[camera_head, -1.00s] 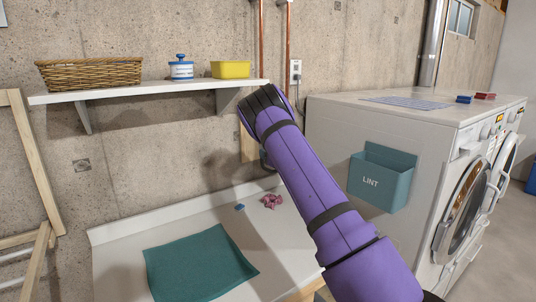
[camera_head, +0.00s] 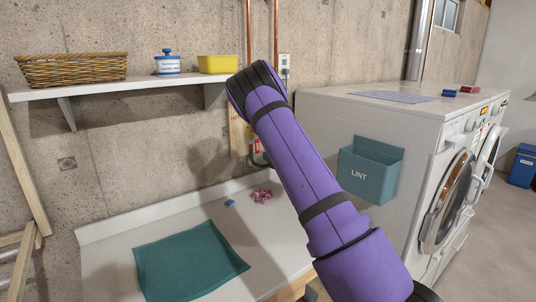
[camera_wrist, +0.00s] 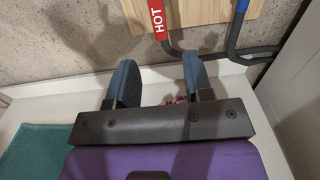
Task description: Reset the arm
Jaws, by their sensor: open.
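My purple arm reaches up across the middle of the head view, with its bent joint in front of the concrete wall. My gripper (camera_wrist: 158,85) shows in the wrist view, with its two blue-grey fingers apart and nothing between them. It is over the white counter (camera_wrist: 40,112), facing the wall, near a wooden board (camera_wrist: 195,12) with a red "HOT" handle (camera_wrist: 158,20) and a blue handle (camera_wrist: 240,8). A pink crumpled thing (camera_wrist: 178,99) shows partly behind the fingers. In the head view the gripper itself is hidden behind my arm.
A shelf (camera_head: 120,89) holds a basket (camera_head: 70,69), a blue-white jar (camera_head: 167,62) and a yellow tub (camera_head: 217,64). A teal cloth (camera_head: 190,262) and the pink thing (camera_head: 262,195) lie on the counter. The LINT bin (camera_head: 370,171) hangs on the washer's side (camera_head: 325,120), right of my arm.

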